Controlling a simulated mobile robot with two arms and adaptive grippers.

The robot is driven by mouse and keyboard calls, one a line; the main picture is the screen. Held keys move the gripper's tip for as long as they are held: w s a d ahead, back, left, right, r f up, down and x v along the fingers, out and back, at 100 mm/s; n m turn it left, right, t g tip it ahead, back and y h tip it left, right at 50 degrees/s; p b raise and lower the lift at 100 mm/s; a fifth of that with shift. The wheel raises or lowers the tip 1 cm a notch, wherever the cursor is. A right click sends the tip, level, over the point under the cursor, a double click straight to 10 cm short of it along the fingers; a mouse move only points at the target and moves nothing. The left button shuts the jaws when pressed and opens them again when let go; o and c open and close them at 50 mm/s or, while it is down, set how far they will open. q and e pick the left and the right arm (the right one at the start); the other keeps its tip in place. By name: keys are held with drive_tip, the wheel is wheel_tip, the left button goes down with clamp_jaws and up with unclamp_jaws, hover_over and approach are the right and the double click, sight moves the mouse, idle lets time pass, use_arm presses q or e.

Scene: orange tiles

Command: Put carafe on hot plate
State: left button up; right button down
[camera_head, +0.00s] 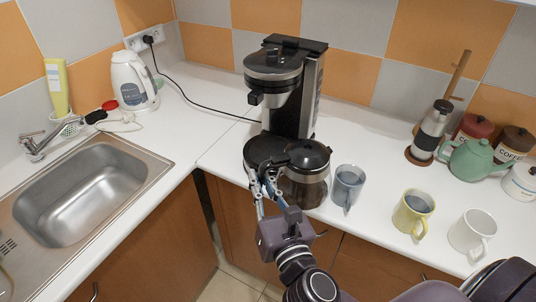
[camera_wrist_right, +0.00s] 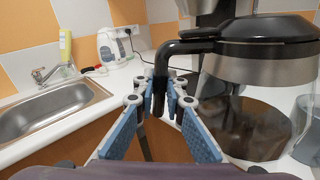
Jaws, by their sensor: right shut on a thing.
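The glass carafe (camera_head: 305,178) with its black lid stands at the front right of the coffee machine (camera_head: 285,85), close to the counter's front edge. The machine's round black hot plate (camera_head: 264,152) shows to the left of and behind the carafe, and the carafe overlaps it in the picture. My right gripper (camera_head: 268,188) is shut on the carafe's handle. In the right wrist view, the black handle (camera_wrist_right: 161,75) hangs down between the blue fingers (camera_wrist_right: 162,108), with the carafe body (camera_wrist_right: 255,105) to the right. I cannot tell whether the carafe touches the counter. My left gripper is not in view.
A blue mug (camera_head: 347,185) stands just right of the carafe. A yellow mug (camera_head: 412,212) and a white mug (camera_head: 473,232) are further right. A grinder (camera_head: 432,130) and green teapot (camera_head: 472,160) stand behind them. The sink (camera_head: 85,190) is left; a black cable crosses the counter.

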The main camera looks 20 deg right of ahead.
drive_tip(key=w+f+p, duration=0.2)
drive_tip(key=w, duration=1.7)
drive_tip(key=shift+w+m+h, duration=0.15)
drive_tip(key=shift+m+h, duration=0.15)
drive_tip(key=shift+d, duration=0.1)
drive_tip(key=shift+f, duration=0.1)
drive_tip(key=c, duration=2.3)
unclamp_jaws()
drive_tip(key=shift+f, duration=0.15)
drive_tip(key=shift+c, duration=0.2)
drive_tip(key=o, duration=0.4)
drive_tip(key=shift+c, duration=0.2)
